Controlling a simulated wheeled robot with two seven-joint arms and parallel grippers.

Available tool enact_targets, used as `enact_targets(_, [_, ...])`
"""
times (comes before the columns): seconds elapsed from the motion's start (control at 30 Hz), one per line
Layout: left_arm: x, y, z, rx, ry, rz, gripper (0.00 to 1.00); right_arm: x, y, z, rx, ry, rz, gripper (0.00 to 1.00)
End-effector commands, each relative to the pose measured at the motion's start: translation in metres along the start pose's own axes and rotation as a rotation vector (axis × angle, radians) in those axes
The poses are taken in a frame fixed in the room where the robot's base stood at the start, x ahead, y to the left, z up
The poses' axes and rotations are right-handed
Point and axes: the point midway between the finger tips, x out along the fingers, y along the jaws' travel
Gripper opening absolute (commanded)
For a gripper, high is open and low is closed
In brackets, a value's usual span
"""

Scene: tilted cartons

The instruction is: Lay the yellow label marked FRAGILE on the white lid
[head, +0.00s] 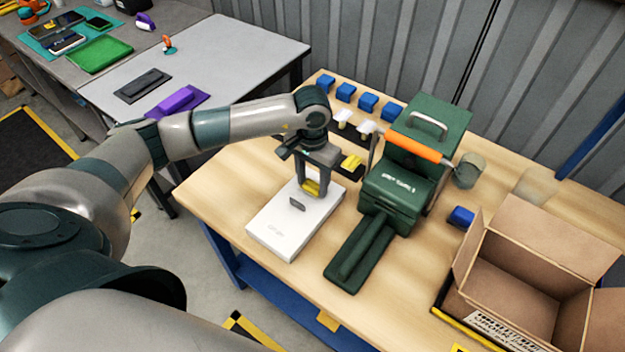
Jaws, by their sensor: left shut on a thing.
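The white lid (272,238) lies flat on the wooden table, with a small grey piece (297,205) on its top and faint print near its front. My left gripper (312,190) points down over the far end of the lid. It is shut on a small yellow label (312,186), partly hidden by the fingers. I cannot read its marking, nor tell if it touches the lid. Another yellow piece (351,162) shows just right of the gripper, on a dark holder. My right gripper is not in view.
A green machine (398,190) with an orange bar (414,150) stands close right of the lid. An open cardboard carton (530,265) is at the right. Several blue blocks (368,102) line the back. Wooden table (225,180) left of the lid is bare.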

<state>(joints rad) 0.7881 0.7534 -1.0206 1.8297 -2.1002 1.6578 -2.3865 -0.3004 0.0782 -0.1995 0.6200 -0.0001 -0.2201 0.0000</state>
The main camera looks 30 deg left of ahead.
Motion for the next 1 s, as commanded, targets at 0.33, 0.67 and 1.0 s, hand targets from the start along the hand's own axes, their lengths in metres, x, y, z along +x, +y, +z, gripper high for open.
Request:
enact_targets(0.33, [0.0023,-0.0001,0.0,0.0,0.0,0.0,0.33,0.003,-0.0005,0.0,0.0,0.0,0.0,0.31])
enact_targets(0.67, [0.0049,-0.0001,0.0,0.0,0.0,0.0,0.33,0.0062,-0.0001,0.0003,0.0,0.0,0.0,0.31])
enact_targets(1.0, [0.0052,-0.0001,0.0,0.0,0.0,0.0,0.33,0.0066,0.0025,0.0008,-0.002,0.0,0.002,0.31])
